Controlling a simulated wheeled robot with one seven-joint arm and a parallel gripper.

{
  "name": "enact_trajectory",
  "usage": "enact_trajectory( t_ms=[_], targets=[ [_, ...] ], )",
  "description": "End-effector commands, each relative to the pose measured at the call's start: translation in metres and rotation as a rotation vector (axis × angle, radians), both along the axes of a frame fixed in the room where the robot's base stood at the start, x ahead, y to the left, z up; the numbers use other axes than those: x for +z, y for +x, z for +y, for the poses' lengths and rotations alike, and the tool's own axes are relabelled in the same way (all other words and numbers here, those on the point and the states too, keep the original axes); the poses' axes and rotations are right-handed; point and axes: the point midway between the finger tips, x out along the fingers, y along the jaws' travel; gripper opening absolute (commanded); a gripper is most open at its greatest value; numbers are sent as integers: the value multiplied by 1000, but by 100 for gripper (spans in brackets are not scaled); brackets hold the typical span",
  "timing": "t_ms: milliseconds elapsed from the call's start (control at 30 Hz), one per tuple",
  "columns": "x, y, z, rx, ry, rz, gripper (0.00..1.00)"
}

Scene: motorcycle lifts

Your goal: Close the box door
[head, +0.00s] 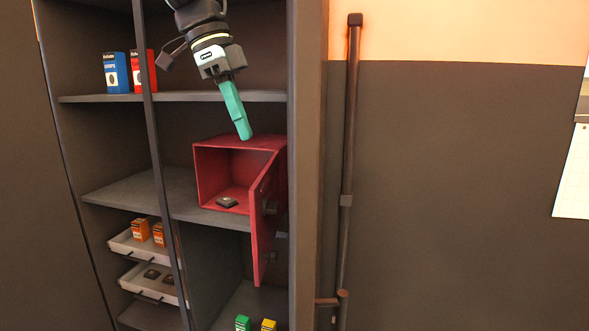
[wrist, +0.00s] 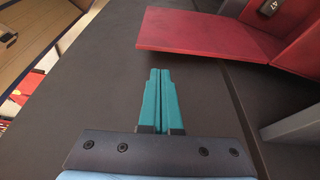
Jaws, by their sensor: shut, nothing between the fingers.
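The red box (head: 205,172) stands on a middle shelf of the grey cabinet in the head view. Its door (head: 263,220) is hinged at the right and swung open toward the front. A small dark item (head: 227,202) lies inside on the box floor. My gripper (head: 245,136) has teal fingers, shut and empty, and appears near the top of the box in the head view. In the wrist view the fingers (wrist: 160,75) are side by side. A red panel (wrist: 205,38), probably the door, lies beyond them to the right, apart from the fingertips.
Blue (head: 116,72) and red (head: 145,72) cartons stand on the upper shelf. White trays (head: 135,246) hold orange cartons and dark parts at lower left. A cabinet post (head: 150,120) runs left of the box. A dark pipe (head: 348,130) stands on the right wall.

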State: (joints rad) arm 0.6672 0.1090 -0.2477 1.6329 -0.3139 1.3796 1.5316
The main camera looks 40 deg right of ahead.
Motion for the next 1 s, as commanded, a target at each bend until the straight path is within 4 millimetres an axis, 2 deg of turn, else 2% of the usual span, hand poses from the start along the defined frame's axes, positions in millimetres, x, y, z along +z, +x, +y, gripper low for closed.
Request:
enact_trajectory(
  t_ms=[167, 600, 800, 1000],
  targets=[
    [-13, -5, -4, -14, 1, 3, 0],
    [-80, -23, -19, -11, 3, 2, 0],
    [-93, -25, -22, -9, 1, 1, 0],
    [-94, -25, -22, -9, 0, 0, 0]
  ],
)
